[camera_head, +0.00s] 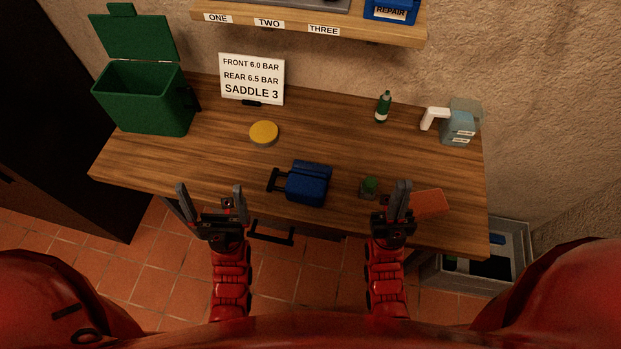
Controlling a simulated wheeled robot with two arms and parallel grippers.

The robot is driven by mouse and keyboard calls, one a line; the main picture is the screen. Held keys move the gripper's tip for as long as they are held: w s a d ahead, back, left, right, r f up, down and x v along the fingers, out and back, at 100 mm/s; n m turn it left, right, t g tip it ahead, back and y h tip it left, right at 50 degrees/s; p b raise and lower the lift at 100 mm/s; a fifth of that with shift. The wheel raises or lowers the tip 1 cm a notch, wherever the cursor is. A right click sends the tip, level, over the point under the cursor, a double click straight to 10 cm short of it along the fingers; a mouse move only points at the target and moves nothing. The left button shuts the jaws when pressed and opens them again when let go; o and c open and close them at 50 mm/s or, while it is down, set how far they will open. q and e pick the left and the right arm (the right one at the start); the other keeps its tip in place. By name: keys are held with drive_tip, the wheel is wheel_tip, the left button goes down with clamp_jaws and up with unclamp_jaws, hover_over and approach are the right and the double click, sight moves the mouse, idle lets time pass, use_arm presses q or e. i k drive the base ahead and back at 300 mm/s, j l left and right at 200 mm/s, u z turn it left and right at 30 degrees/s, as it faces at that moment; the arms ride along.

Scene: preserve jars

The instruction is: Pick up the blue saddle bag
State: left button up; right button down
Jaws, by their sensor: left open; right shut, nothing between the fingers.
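The blue saddle bag (308,184) lies on the wooden table near its front edge, with a black handle or strap loop on its left side. My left gripper (211,190) is open and empty, in front of the table's front edge, to the left of the bag and apart from it. My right gripper (399,189) is shut and empty, to the right of the bag, by a small green object (369,187). Nothing covers the bag.
A grey crate (520,250) stands on the floor at right.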

sight(307, 184)
drive_tip(key=k+j+u, duration=0.2)
drive_tip(key=j, duration=0.25)
drive_tip(key=j+u, duration=0.2)
drive_tip(key=j, duration=0.2)
drive_tip(key=k+j+u, duration=0.2)
drive_tip(key=j, duration=0.3)
